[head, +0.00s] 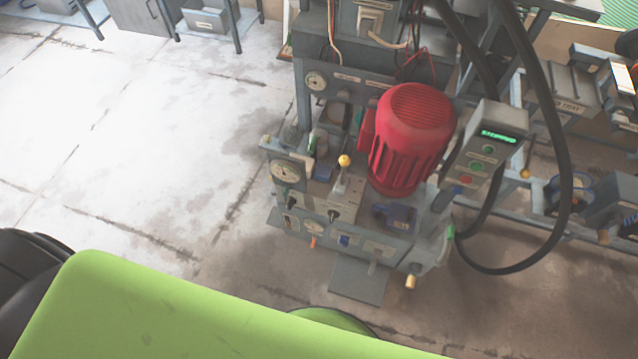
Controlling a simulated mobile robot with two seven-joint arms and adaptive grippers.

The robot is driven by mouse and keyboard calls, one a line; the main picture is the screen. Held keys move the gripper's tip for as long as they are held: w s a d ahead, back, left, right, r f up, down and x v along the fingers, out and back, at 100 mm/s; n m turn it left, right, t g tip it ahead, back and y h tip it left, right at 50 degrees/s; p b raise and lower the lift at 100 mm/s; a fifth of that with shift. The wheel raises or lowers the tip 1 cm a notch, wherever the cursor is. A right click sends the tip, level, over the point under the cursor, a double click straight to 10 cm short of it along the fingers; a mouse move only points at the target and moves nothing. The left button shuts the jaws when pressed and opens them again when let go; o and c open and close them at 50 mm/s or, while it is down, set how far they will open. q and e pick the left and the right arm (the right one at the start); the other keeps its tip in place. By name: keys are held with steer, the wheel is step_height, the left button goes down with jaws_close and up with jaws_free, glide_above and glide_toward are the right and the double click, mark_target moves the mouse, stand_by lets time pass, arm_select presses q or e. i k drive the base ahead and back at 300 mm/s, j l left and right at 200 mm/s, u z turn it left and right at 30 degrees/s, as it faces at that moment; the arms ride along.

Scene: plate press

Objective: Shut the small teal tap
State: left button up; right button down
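The press (330,200) stands at the centre right, with gauges, levers and knobs on its front. I cannot clearly make out the small teal tap. A small green part (450,232) shows at the press's lower right edge, and another greenish fitting (312,143) shows at its upper left; both are too small to tell whether either is the tap. Neither of my grippers is in view.
A red motor (410,135) sits on the press, beside a control box (483,155) with a lit green display. A thick black hose (560,190) loops on the right. A yellow-knobbed lever (344,162) stands up in front. The concrete floor (130,150) on the left is clear.

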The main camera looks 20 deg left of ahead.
mark_target(286, 189)
steer(key=u, duration=0.85)
